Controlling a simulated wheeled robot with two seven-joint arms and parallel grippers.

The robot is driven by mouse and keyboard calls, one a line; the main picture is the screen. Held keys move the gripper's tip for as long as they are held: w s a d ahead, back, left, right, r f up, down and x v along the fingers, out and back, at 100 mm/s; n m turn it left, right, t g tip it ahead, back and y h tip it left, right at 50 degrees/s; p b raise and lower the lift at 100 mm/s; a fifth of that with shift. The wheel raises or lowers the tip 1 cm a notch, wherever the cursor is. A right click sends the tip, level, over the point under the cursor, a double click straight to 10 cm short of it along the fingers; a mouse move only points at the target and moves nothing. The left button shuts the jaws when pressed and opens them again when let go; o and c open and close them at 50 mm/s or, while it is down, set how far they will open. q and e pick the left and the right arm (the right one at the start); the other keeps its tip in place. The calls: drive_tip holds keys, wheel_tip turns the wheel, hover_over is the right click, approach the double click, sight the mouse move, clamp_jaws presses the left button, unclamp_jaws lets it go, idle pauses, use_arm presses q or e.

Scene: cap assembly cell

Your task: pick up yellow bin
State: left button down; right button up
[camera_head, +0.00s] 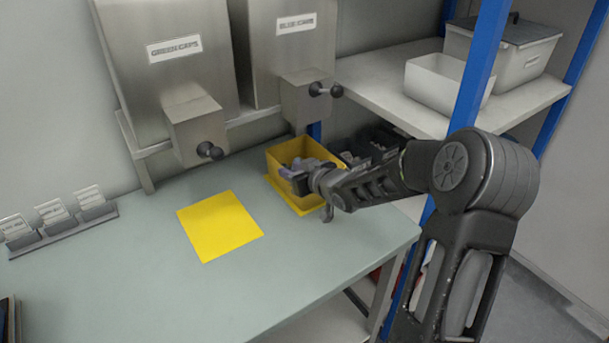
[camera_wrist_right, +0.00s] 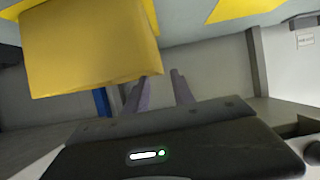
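The yellow bin (camera_head: 287,153) stands at the back right of the table, below the dispenser labelled blue caps. It also fills the upper left of the right wrist view (camera_wrist_right: 90,48). My right gripper (camera_head: 305,172) is at the bin's right side, with its finger end over the bin in the head view. In the right wrist view its two fingers (camera_wrist_right: 160,82) are apart, with no object seen held between them. The bin hides the tip of the left-hand finger there. My arm hides part of the bin's right side. My left gripper is out of view.
A flat yellow square (camera_head: 220,226) lies on the table (camera_head: 150,290), left of the bin. Dispensers with black knobs (camera_head: 210,151) hang behind. A shelf (camera_head: 390,85) with a white box (camera_head: 432,82) and blue posts (camera_head: 478,65) stands right.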

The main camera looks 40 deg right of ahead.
drive_tip(key=x, duration=0.4)
drive_tip(key=shift+s, duration=0.1)
drive_tip(key=shift+c, duration=0.2)
clamp_jaws()
idle(0.3)
idle(1.1)
